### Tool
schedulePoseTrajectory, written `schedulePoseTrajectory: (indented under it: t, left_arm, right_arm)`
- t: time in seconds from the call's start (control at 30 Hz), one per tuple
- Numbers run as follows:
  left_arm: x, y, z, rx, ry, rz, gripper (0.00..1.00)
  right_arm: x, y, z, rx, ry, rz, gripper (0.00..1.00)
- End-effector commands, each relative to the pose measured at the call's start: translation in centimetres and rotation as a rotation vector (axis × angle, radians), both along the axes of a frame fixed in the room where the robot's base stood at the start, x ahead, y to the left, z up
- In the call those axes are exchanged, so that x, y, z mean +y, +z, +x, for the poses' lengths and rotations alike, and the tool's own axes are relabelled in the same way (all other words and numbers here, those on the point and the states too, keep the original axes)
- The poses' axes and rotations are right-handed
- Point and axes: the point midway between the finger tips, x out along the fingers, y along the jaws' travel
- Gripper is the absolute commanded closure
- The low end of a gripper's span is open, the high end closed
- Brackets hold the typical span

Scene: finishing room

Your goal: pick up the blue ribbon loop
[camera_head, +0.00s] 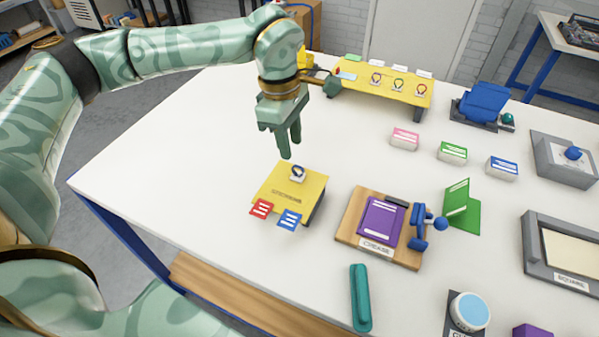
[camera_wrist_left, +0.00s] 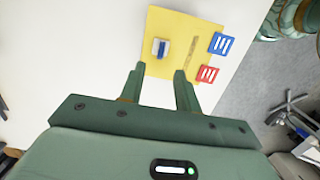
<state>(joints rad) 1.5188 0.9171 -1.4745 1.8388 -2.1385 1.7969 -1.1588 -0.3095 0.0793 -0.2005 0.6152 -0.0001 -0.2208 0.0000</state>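A small dark blue loop (camera_head: 298,172) stands on a white holder on the yellow stand (camera_head: 268,192) near the table's middle. In the left wrist view it shows as a blue strip on a white block (camera_wrist_left: 162,47) on the yellow surface (camera_wrist_left: 185,25). My left gripper (camera_head: 290,148) points down above and just behind the stand, apart from the loop. In the left wrist view its two fingers (camera_wrist_left: 159,69) are spread with nothing between them. Several more loops stand on a yellow rack (camera_head: 350,92) at the back, one of them bluish (camera_head: 376,78). My right gripper is out of view.
Red (camera_head: 261,209) and blue (camera_head: 290,219) cards lie at the stand's front edge. To its right is a wooden creasing board (camera_head: 349,238) with a purple card. A teal tool (camera_head: 361,297) lies in front. White table (camera_head: 150,160) left of the stand is clear.

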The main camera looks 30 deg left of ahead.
Motion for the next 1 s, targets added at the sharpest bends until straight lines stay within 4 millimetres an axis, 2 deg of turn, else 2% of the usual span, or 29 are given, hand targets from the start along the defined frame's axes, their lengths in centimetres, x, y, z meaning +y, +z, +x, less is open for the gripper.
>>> schedulePoseTrajectory:
  t: [0.1, 0.27, 0.53, 0.77, 0.8, 0.9, 1.0]
  left_arm:
    - [-0.2, -1.5, 0.0, 0.001, 0.000, -0.001, 0.67]
    - [-0.4, -2.3, 0.1, -0.001, -0.001, -0.001, 0.67]
    - [-1.4, -6.5, 0.1, 0.002, 0.000, 0.000, 0.67]
    - [-1.4, -6.9, 0.2, -0.001, -0.001, -0.001, 0.67]
    - [-1.4, -6.9, 0.2, -0.001, -0.001, -0.001, 0.70]
    - [-1.4, -6.9, 0.2, -0.001, -0.001, -0.001, 0.98]
    - [-1.4, -6.9, 0.2, -0.001, -0.001, -0.001, 1.00]
  right_arm:
    - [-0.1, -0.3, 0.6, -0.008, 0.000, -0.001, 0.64]
    - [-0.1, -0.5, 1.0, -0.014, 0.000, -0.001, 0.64]
    - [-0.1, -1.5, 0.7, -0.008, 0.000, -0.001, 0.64]
    - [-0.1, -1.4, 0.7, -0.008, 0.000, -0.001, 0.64]
    - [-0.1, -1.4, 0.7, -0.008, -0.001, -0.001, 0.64]
    - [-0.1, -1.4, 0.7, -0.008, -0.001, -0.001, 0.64]
    - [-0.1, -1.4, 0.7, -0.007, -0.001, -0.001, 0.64]
